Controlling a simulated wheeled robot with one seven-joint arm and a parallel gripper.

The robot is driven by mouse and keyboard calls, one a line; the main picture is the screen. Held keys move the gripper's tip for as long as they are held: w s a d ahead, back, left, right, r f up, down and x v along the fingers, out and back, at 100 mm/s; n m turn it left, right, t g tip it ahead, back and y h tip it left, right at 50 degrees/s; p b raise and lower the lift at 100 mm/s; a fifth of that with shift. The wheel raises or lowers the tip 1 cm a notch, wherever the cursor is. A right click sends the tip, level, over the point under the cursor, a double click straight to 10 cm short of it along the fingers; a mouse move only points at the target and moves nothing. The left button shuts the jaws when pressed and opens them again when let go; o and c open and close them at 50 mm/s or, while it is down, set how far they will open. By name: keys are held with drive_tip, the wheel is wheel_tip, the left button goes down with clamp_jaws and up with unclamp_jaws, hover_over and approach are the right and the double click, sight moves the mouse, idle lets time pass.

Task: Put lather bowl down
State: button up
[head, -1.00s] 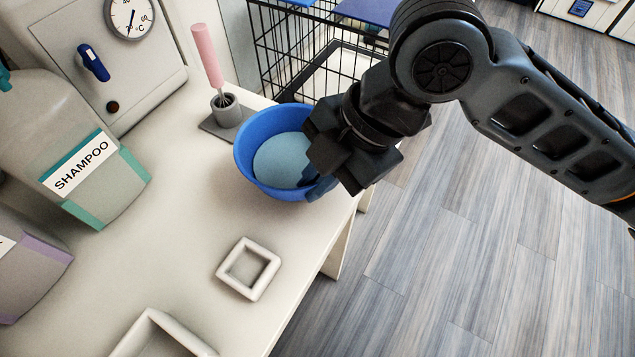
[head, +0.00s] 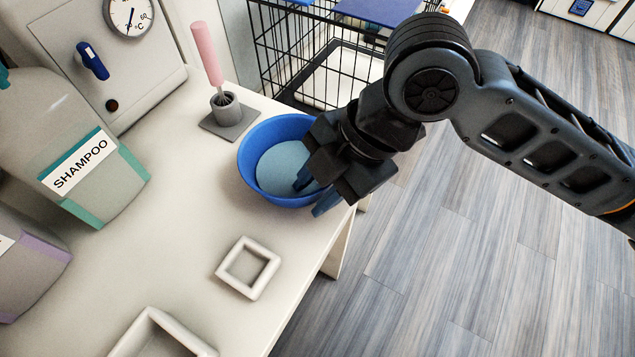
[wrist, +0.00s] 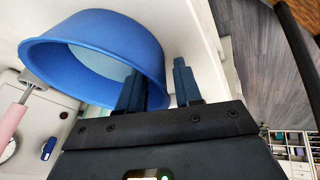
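The lather bowl (head: 255,183) is blue with a pale blue inside. It sits upright on the pale counter near its right edge, and it fills the upper left of the wrist view (wrist: 100,45). My gripper (head: 310,198) is at the bowl's right rim. Its two blue fingers are spread, one inside the bowl and one outside, with the bowl's wall between them. In the wrist view the fingers (wrist: 157,70) stand apart with a gap beside the wall. Part of the right rim is hidden by my gripper.
A pink-handled whisk (head: 208,55) stands in a grey holder (head: 228,112) behind the bowl. A shampoo bottle (head: 65,150) stands at left. A small square tray (head: 248,268) and a larger one (head: 160,330) lie in front. A wire cage (head: 310,50) is behind the counter.

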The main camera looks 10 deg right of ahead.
drive_tip(key=v, duration=1.2)
drive_tip(key=shift+r, duration=0.15)
